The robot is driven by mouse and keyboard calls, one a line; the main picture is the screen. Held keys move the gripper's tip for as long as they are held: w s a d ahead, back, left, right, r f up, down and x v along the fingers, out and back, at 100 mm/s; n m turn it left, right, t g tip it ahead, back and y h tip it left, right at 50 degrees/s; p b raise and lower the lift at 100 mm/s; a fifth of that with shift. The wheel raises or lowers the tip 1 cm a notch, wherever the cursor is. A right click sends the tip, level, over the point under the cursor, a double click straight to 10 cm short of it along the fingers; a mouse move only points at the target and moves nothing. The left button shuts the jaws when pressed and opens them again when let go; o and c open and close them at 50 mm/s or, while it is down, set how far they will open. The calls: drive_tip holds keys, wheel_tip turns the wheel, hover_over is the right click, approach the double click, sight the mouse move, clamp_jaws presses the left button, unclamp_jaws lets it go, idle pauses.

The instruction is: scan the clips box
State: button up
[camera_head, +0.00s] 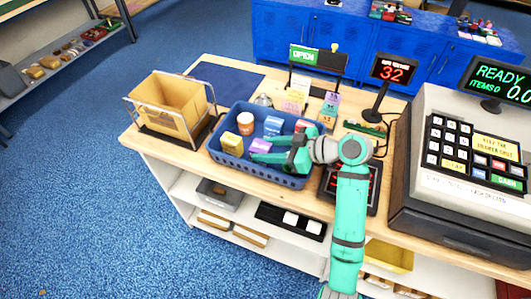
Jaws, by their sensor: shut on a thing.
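A blue basket (228,168) stands on the wooden counter with several small goods in it. My gripper (261,148) reaches into it from the right, its teal fingers shut on a purple box (260,145). The fingers hide part of this box. A blue box (272,126), a yellow box (232,143), an orange-and-white tub (245,123) and a red box (302,125) are also in the basket. The labels are too small to read, so I cannot tell which is the clips box. A dark device with red marks (334,183), perhaps the scanner, lies right of the basket, partly under my arm.
A yellow bin in a wire frame (168,103) stands left of the basket. A cash register (455,180) fills the right, its display (503,82) reading READY. A red "32" sign (393,70) and small signs stand behind. A dark blue mat (228,80) is clear.

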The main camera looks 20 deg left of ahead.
sight(269, 148)
drive_tip(key=r, duration=0.5)
drive_tip(key=d+r, duration=0.1)
drive_tip(key=r, duration=0.2)
drive_tip(key=shift+w+r, duration=0.1)
drive_tip(key=d+r+m+t+h, duration=0.2)
drive_tip(key=d+r+m+t, duration=0.3)
drive_tip(key=d, duration=0.8)
drive_tip(key=d+r+m+t+h, duration=0.2)
drive_tip(key=d+r+m+t, duration=0.2)
drive_tip(key=d, duration=0.9)
wheel_tip(269, 148, down, 11)
wheel_tip(269, 148, up, 12)
drive_tip(key=shift+f, duration=0.25)
drive_tip(key=shift+w+d, duration=0.1)
